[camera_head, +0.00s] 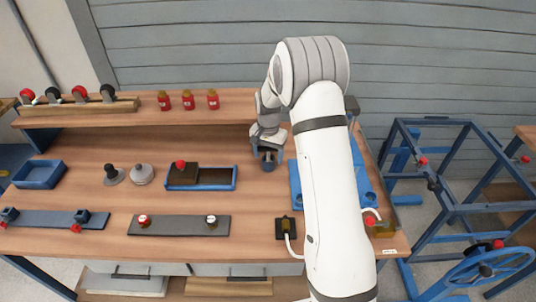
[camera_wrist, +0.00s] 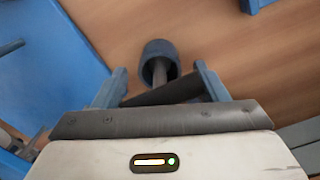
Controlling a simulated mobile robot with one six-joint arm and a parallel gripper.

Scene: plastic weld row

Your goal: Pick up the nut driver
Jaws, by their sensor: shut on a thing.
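My gripper (camera_head: 267,150) is over the workbench, just left of my white arm in the head view. In the wrist view its two blue fingers (camera_wrist: 160,90) stand apart with a dark bar (camera_wrist: 172,91) between them. I take this bar and the grey shaft (camera_wrist: 160,70) beyond it to be the nut driver, with the fingers shut on it. The shaft points into a round blue cup-like piece (camera_wrist: 159,49). I cannot tell whether that piece is the driver's socket or a holder. In the head view the gripper hides most of this.
A blue tray (camera_head: 229,180) with a dark block lies left of the gripper. A raised shelf (camera_head: 235,106) with red jars (camera_head: 188,99) runs behind. A blue plate (camera_head: 295,188) is partly hidden by my arm. A black box (camera_head: 286,228) with a cable sits in front.

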